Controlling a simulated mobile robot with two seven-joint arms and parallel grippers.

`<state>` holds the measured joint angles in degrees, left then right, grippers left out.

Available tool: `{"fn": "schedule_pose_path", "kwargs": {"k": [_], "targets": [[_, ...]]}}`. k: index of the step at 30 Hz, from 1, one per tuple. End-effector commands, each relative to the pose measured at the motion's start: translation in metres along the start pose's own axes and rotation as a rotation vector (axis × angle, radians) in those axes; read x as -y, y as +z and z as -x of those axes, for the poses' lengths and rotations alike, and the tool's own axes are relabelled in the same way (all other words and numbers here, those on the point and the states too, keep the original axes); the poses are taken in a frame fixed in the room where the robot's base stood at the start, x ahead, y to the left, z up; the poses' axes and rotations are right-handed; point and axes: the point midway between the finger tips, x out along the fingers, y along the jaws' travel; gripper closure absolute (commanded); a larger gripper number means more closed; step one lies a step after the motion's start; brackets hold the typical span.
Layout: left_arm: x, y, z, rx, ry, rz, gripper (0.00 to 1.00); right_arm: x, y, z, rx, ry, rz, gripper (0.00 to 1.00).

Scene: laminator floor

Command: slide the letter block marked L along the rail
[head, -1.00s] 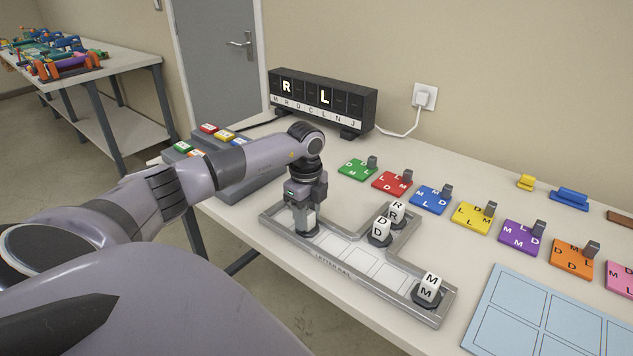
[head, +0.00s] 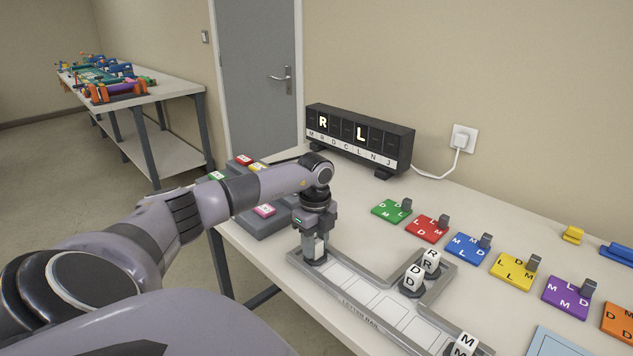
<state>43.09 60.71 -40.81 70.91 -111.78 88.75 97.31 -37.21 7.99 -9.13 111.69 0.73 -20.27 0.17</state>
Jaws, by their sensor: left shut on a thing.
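The grey letter rail (head: 375,314) lies on the table, with a row of white squares and a side branch. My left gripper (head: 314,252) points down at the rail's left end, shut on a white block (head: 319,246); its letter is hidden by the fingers. Two blocks, marked D (head: 412,278) and R (head: 431,260), stand close together in the side branch. A block marked M (head: 464,345) stands at the rail's right end, cut by the picture's lower edge. No letter L shows on any block in the rail. My right gripper is not in view.
A black display (head: 358,138) at the back shows lit R and L. Coloured letter tiles with grey handles, such as the green tile (head: 391,210), line the table beyond the rail. A grey stand with coloured buttons (head: 266,222) is behind my left arm.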

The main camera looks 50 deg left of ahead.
Motion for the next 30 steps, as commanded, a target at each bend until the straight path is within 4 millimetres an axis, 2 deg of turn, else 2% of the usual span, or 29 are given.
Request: {"fn": "schedule_pose_path", "kwargs": {"k": [1, 2, 3, 4, 14, 17, 24, 30], "targets": [[0.0, 0.0, 0.001, 0.0, -0.001, 0.001, 1.0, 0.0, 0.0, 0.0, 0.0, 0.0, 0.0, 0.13], [0.0, 0.0, 0.001, 0.0, -0.001, 0.001, 0.54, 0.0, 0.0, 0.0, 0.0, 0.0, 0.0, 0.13], [0.0, 0.0, 0.001, 0.0, -0.001, 0.001, 0.41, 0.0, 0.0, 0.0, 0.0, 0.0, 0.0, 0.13], [0.0, 0.0, 0.001, 0.0, -0.001, 0.001, 0.34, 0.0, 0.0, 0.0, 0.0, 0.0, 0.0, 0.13], [0.001, 0.0, 0.004, 0.0, -0.002, 0.0, 0.34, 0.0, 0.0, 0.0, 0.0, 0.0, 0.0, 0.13], [0.001, 0.0, 0.015, 0.001, -0.005, 0.001, 0.34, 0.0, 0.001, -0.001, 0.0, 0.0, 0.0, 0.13], [0.001, 0.0, 0.054, 0.0, -0.006, 0.0, 0.34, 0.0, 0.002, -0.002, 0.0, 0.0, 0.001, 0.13], [0.0, 0.0, 0.071, 0.0, -0.002, 0.0, 0.34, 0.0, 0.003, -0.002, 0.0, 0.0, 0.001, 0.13]]}}
